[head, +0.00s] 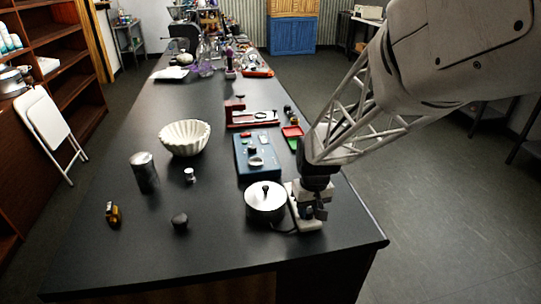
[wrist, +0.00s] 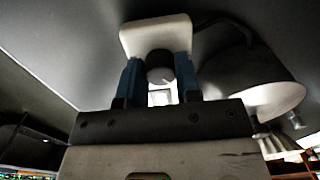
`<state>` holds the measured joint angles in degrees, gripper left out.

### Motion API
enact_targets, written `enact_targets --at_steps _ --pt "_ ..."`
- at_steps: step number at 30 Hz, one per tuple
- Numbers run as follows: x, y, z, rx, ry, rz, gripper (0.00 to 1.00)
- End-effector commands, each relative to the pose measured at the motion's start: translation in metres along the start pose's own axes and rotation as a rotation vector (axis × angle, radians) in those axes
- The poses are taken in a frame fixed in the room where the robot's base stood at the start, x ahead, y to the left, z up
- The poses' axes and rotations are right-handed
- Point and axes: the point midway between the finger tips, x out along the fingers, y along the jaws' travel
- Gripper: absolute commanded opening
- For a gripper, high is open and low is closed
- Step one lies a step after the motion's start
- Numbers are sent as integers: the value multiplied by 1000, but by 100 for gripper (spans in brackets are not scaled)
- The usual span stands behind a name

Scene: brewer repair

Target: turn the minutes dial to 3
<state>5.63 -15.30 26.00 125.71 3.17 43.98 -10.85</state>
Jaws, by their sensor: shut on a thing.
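A white timer-like box (head: 307,224) stands at the table's right front part, beside a round silver pot. In the wrist view the white box (wrist: 156,33) carries a dark round dial (wrist: 159,66) with a small pale mark near its lower edge. My gripper (wrist: 159,78) has its two blue fingers on either side of this dial and is shut on it. In the head view my gripper (head: 311,209) reaches down onto the box and hides most of its face. No numbers around the dial can be read, so its setting cannot be told.
The silver pot (head: 265,204) stands close left of the box; a cord runs near it. A blue box with dials (head: 256,157) lies behind. A white fluted bowl (head: 185,139), a dark cylinder (head: 145,172) and small items are farther left. The table's right edge is near.

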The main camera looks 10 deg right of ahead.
Motion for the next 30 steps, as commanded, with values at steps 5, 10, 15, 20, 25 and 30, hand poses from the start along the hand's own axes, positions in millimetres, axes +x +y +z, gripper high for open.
enact_targets --at_steps 5,10,15,20,25,30 --pt "0 0 0 166 6 0 7" --pt "0 0 0 328 13 0 7" --pt "0 0 0 490 19 0 7" --pt "0 0 0 641 26 0 7" --pt "0 -1 0 793 32 0 7" --pt "0 -1 1 916 36 0 7"
